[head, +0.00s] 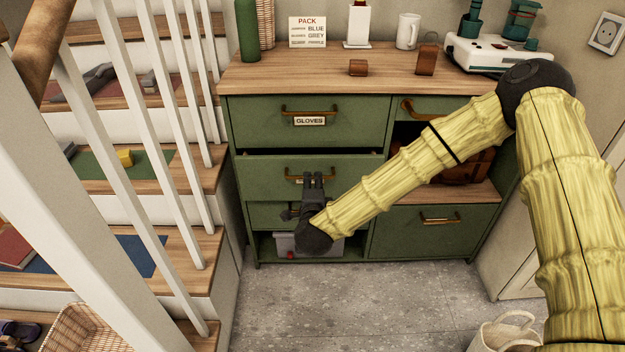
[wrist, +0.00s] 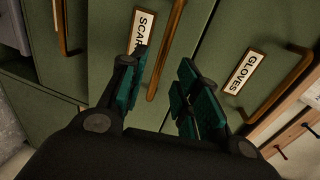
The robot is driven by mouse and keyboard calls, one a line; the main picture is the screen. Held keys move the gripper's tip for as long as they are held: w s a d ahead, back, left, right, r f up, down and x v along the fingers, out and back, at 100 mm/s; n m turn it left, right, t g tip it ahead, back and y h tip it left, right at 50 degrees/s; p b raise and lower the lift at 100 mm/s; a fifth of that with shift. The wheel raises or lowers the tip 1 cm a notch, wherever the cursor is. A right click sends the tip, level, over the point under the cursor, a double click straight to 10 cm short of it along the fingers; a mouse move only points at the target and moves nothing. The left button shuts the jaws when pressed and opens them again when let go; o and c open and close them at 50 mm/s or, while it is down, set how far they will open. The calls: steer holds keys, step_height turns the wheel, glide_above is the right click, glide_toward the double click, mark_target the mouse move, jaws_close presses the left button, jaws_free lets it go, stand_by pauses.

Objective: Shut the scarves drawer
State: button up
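The green scarves drawer (head: 262,175) is the one below the gloves drawer in the head view. A dark gap shows along its top edge, so it stands out a little from the cabinet. Its label (wrist: 140,28) reads "SCAR", the rest hidden behind a finger. Its brass handle (wrist: 166,50) shows in the gap between my fingers in the wrist view. My gripper (head: 313,178) is in front of this drawer, over its handle. In the wrist view its fingers (wrist: 163,88) are apart and hold nothing. I cannot tell whether they touch the drawer.
The gloves drawer (head: 350,123) above looks shut. Below, an open bay holds a grey box (head: 285,243). The wooden top (head: 300,77) carries a sign, a mug and other things. Stairs with a white railing (head: 150,90) stand at left. The grey floor (head: 300,310) in front is clear.

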mark_target(313, 178)
steer(key=shift+b+x, duration=0.3)
steer(key=shift+x, duration=2.1)
jaws_close()
